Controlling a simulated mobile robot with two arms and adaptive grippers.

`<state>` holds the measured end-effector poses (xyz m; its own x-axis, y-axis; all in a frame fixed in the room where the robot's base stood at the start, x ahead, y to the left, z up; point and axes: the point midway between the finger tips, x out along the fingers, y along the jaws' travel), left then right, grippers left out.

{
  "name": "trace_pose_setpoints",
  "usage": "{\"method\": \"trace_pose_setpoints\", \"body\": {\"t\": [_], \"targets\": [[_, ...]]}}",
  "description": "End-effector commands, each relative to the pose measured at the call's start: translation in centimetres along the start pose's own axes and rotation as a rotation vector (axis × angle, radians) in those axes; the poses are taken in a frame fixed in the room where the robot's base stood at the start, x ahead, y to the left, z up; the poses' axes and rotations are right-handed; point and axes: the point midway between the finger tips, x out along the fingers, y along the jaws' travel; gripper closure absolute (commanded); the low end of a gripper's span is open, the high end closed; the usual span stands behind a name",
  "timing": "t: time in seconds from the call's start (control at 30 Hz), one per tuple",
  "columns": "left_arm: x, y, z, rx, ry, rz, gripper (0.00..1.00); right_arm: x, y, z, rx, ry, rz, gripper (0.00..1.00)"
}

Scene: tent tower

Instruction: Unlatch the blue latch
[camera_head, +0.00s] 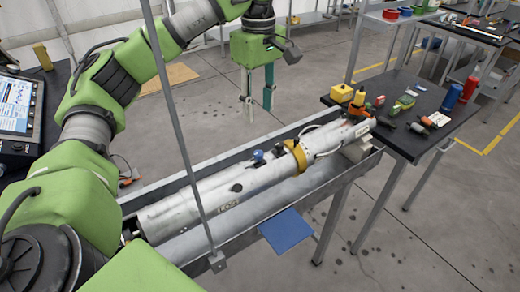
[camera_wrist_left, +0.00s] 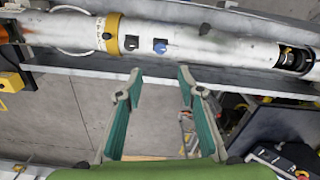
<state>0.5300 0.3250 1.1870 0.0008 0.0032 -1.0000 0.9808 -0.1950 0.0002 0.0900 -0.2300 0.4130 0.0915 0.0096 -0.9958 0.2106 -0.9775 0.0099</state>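The blue latch (camera_head: 258,156) is a small blue knob on top of a long white cylinder (camera_head: 225,188), left of its yellow collar (camera_head: 296,155). In the left wrist view the blue latch (camera_wrist_left: 160,47) shows in a dark square recess beside the yellow collar (camera_wrist_left: 111,34), ahead of my fingertips. My left gripper (camera_head: 259,111) hangs beyond the cylinder with fingers pointing down, apart from the latch. The left wrist view shows its two green-padded fingers (camera_wrist_left: 159,76) spread with nothing between them. My right gripper is not in view.
The cylinder lies in a grey metal trough (camera_head: 335,185). A thin upright post (camera_head: 180,130) stands in front of it. A black table (camera_head: 430,140) with tools, a yellow box (camera_head: 341,92) and bottles is at the right. A blue plate (camera_head: 286,230) sticks out below the trough.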

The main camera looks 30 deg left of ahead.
Motion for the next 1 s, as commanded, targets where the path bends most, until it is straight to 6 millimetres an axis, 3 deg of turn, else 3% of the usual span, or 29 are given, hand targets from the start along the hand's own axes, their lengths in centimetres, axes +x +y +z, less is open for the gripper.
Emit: {"method": "trace_pose_setpoints", "body": {"t": [0.17, 0.6, 0.8, 1.0], "targets": [[2.8, -0.2, 0.0, 0.000, -0.001, -0.007, 0.65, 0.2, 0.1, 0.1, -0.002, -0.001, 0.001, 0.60], [11.2, -0.2, 0.0, -0.001, -0.003, -0.005, 0.65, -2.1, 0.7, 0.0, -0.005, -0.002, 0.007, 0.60], [13.1, -0.1, 0.1, -0.001, -0.004, -0.002, 0.65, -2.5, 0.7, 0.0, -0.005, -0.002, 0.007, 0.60], [13.5, -0.1, 0.1, 0.000, -0.003, -0.001, 0.65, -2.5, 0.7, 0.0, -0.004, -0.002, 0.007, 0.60]]}}
